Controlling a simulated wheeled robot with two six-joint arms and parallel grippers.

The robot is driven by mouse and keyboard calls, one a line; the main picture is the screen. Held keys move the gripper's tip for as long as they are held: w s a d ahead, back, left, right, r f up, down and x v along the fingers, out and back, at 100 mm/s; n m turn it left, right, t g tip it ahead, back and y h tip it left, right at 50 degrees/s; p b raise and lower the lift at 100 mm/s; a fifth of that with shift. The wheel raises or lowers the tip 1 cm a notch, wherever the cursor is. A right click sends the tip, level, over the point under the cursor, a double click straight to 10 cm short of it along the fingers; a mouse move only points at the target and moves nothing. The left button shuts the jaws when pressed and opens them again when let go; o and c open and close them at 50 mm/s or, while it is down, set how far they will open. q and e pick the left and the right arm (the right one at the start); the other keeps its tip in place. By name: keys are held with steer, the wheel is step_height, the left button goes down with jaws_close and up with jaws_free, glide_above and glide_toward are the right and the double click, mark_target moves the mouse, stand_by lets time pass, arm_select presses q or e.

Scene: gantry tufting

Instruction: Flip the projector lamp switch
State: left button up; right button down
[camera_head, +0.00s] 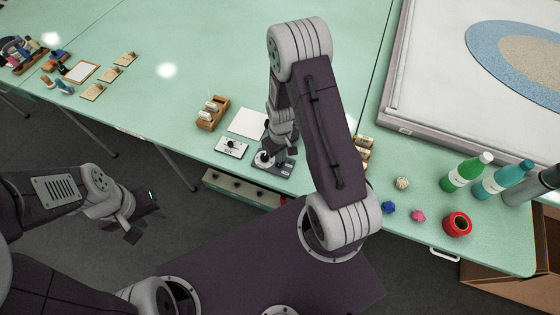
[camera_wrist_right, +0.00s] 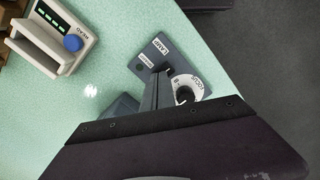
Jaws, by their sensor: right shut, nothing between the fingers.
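The grey projector control panel (camera_head: 273,167) lies near the front edge of the green table. In the right wrist view the panel (camera_wrist_right: 150,55) carries a "LAMP" label and a white, round "FOCUS" dial (camera_wrist_right: 188,88). A small dark part by the LAMP label looks like the lamp switch (camera_wrist_right: 169,70); my fingers partly hide it, so its position is unclear. My right gripper (camera_head: 275,152) is shut and empty, low over the panel; its fingertips (camera_wrist_right: 160,75) appear beside the switch, contact unclear. My left gripper (camera_head: 144,215) is open and empty, off the table at left.
A white switch plate (camera_head: 231,147), white sheet (camera_head: 247,123) and wooden holder (camera_head: 212,113) stand left of the panel. A white unit with a blue knob (camera_wrist_right: 53,40) is nearby. Bottles (camera_head: 468,172), small balls and a red roll (camera_head: 457,224) are right of my arm.

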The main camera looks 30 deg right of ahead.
step_height(320, 180, up, 6)
steer(key=p, duration=0.5)
steer(key=shift+r, duration=0.15)
